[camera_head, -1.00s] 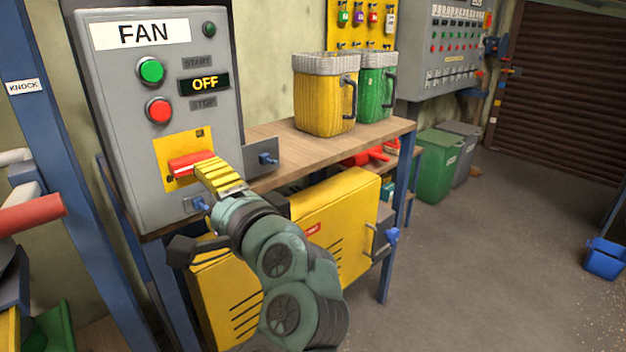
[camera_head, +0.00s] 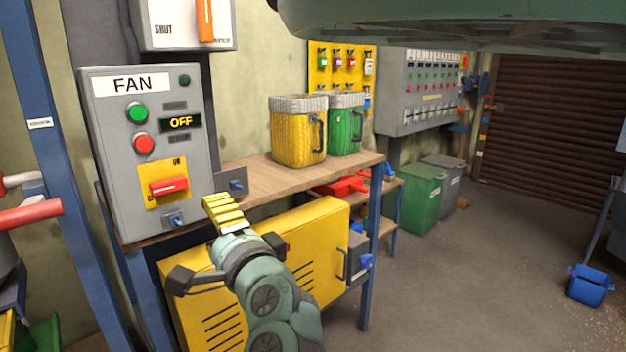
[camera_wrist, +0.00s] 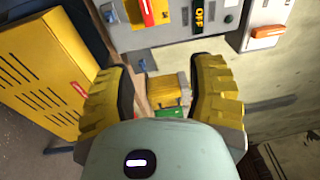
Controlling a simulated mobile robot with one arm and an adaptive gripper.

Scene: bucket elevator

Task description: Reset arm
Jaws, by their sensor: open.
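My gripper (camera_head: 224,212) is open and empty in the head view, in front of the workbench and to the right of the FAN box's red handle. In the wrist view its two yellow fingers (camera_wrist: 165,90) are spread apart with nothing held between them. The grey FAN box (camera_head: 115,180) stands at the left of the head view, with a green button, a red button and a lit OFF display (camera_head: 181,123). Its red handle (camera_head: 168,186) lies level on a yellow plate, apart from my fingers. The handle also shows at the top of the wrist view (camera_wrist: 147,12).
A yellow bin (camera_head: 297,138) and a green bin (camera_head: 346,130) stand on the wooden bench (camera_head: 262,170). A yellow cabinet (camera_head: 318,235) is below it. A SHUT box (camera_head: 165,28) hangs above the FAN box.

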